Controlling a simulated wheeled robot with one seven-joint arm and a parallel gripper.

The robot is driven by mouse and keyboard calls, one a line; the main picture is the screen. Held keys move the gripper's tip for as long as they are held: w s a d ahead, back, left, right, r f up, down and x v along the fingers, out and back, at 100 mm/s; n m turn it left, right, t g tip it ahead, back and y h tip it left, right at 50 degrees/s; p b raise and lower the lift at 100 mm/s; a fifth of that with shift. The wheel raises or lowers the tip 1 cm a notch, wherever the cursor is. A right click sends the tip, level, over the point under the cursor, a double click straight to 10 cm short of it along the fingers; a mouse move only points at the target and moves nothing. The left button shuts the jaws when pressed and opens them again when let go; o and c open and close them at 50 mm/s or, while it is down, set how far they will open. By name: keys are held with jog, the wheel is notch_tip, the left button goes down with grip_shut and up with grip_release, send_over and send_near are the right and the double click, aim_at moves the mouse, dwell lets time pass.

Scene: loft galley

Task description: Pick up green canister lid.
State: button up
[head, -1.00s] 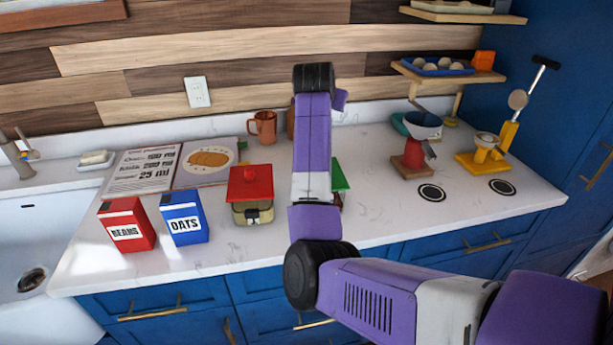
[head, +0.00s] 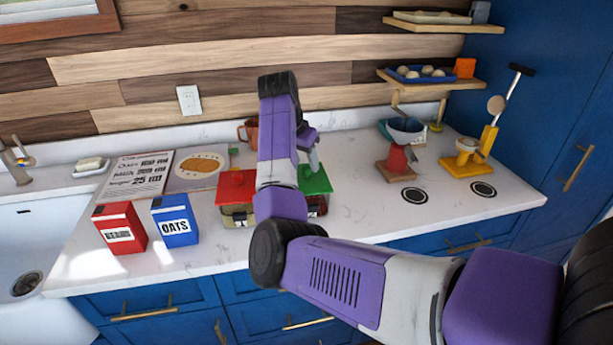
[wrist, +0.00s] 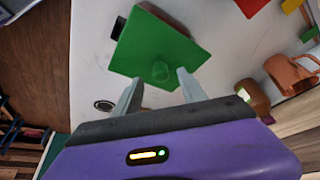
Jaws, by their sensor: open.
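I cannot tell whether the fingers touch the lid.
A red-lidded canister (head: 236,188) stands close to the left. A copper mug (head: 249,132) is behind. The OATS box (head: 175,221) and BEANS box (head: 119,228) stand farther left.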

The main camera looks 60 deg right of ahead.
aim_at(307, 166)
jog(key=shift+p+x, duration=0.3)
jog(key=shift+x, duration=1.5)
jog(key=shift+d+r, duration=0.1)
jog(key=shift+d, duration=0.05)
grip_shut()
jog(key=shift+r, duration=0.1)
